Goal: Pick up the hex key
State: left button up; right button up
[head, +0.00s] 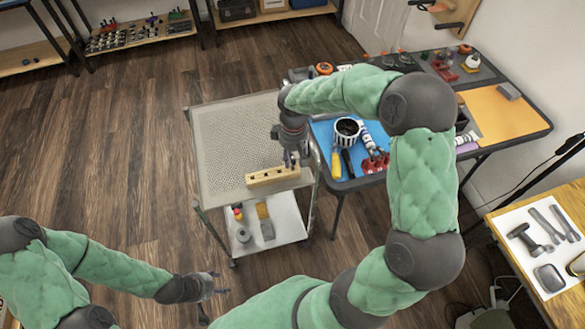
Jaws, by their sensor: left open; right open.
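I cannot clearly make out a hex key; it may be too small or hidden behind my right gripper. A light wooden block (262,179) with several dark spots or holes along it lies near the front right of the cart's perforated top (230,140). My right gripper (290,159) points down, open, at the back right of this block. I cannot tell whether it touches the block. My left gripper (216,284) is open and empty over the floor, in front of the cart.
The cart's lower shelf (285,208) holds a few small items. A table with a blue mat (322,133) stands right of the cart, with a striped cup (346,130), a yellow-handled tool (336,162) and red clamps (375,163). At far right, a wooden table holds tools on a white sheet (515,220).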

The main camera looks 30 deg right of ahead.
notch_tip(320, 180, down, 3)
jog(key=shift+b, duration=0.5)
jog(key=shift+r, duration=0.1)
grip_shut()
